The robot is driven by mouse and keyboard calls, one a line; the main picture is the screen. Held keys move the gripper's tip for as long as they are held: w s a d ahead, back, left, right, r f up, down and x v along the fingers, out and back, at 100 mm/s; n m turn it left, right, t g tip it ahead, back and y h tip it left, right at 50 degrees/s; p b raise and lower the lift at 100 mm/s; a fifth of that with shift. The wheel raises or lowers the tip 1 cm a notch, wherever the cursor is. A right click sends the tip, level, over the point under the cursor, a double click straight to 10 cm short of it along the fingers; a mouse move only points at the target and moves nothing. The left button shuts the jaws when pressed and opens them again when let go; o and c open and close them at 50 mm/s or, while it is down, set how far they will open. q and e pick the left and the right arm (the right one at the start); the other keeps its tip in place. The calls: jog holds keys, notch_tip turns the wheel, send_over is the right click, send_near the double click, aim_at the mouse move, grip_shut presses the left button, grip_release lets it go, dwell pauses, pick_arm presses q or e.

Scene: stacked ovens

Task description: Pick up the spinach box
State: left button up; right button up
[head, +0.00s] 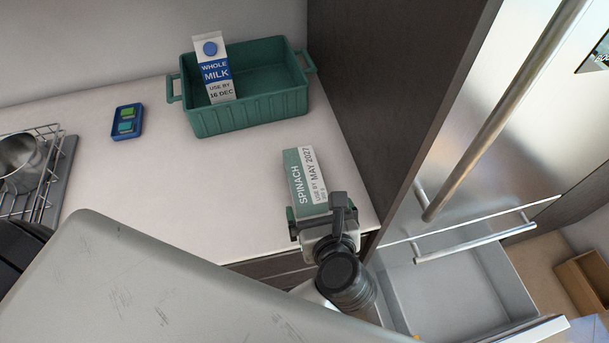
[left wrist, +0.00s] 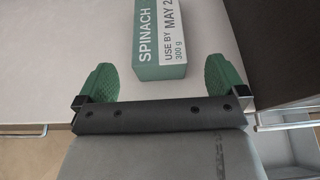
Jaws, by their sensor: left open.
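The spinach box (head: 305,178) is a green and white carton lying on the counter near its front edge, marked "SPINACH" and "USE BY MAY 2027". It also shows in the left wrist view (left wrist: 160,42), at the top, cut off by the frame. My left gripper (head: 318,214) is at the near end of the box in the head view. In the left wrist view its two green finger pads (left wrist: 158,80) are spread apart, with nothing between them. The box lies just beyond the pads, roughly in line with the gap. My right gripper is not in view.
A green crate (head: 250,121) holding a milk carton (head: 215,72) stands behind the box. A blue tray with green pieces (head: 127,122) and a wire rack (head: 50,160) are to the left. A dark panel (head: 370,80) and an open drawer (head: 445,290) are to the right.

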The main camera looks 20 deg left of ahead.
aim_at(311, 196)
pick_arm(q)
jog(key=shift+w+a+f, duration=0.1)
jog(key=shift+w+a, duration=0.2)
jog(key=shift+w, duration=0.05)
jog(key=p+x, duration=0.2)
jog(key=x, duration=0.1)
jog(key=shift+w+a+f, duration=0.1)
jog(key=shift+a+f, duration=0.1)
jog(key=shift+f, duration=0.05)
jog(key=shift+w+a+f, duration=0.2)
jog(key=shift+w+f, duration=0.05)
jog(key=shift+w, duration=0.1)
jog(key=shift+s, duration=0.1)
jog(key=c, duration=1.1)
